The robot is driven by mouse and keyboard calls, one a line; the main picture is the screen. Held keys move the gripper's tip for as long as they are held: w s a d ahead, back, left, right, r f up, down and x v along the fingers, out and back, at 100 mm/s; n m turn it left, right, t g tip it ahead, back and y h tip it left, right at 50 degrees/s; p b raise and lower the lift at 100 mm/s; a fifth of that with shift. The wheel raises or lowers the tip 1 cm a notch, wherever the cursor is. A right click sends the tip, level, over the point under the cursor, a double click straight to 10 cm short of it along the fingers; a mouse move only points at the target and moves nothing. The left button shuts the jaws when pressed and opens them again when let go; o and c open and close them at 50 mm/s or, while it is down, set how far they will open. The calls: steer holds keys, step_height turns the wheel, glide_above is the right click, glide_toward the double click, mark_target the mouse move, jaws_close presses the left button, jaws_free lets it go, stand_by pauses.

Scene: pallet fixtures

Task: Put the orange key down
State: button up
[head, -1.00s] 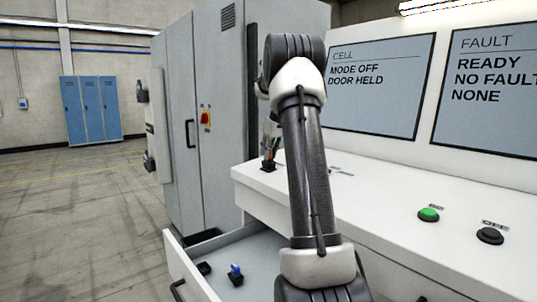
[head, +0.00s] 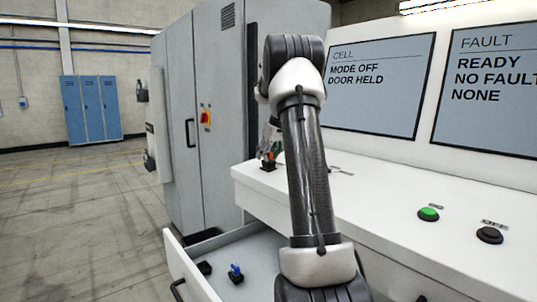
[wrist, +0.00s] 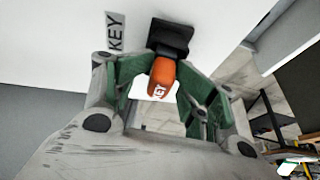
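The orange key (wrist: 161,78) stands in a black key holder (wrist: 169,37) on the white worktop, beside a "KEY" label, in the wrist view. In the head view the orange key (head: 269,157) and its holder (head: 268,166) show small beside my arm, at the left part of the worktop. My gripper (wrist: 164,68) is around the key, one green-padded finger on each side. Light gaps show between the pads and the key, so the gripper looks open; contact at the very tips is hard to judge. In the head view my arm partly hides the gripper.
An open drawer (head: 205,285) below the worktop (head: 375,200) holds a blue key (head: 235,271) in a black holder and another black holder (head: 204,268). A green button (head: 428,214) and a black button (head: 490,235) sit to the right. A grey cabinet (head: 222,120) stands behind left.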

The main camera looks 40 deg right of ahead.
steer(key=shift+s+f, duration=0.2)
steer(key=shift+f, duration=0.1)
steer(key=w+v, duration=0.1)
steer(key=v, duration=1.2)
steer(key=s+a+r, duration=0.3)
steer(key=s+a, duration=0.3)
steer(key=a, duration=0.5)
steer(key=s+a+f, duration=0.2)
steer(key=s+a, duration=0.7)
steer(key=a, duration=0.1)
steer(key=s+a+f, duration=0.4)
steer(key=s+f, duration=0.2)
steer(key=s, duration=0.2)
steer(key=s+a+f, duration=0.4)
steer(key=s+f, duration=0.2)
steer(key=s, duration=0.2)
steer(key=shift+s+f, duration=0.25)
steer(key=shift+s, duration=0.15)
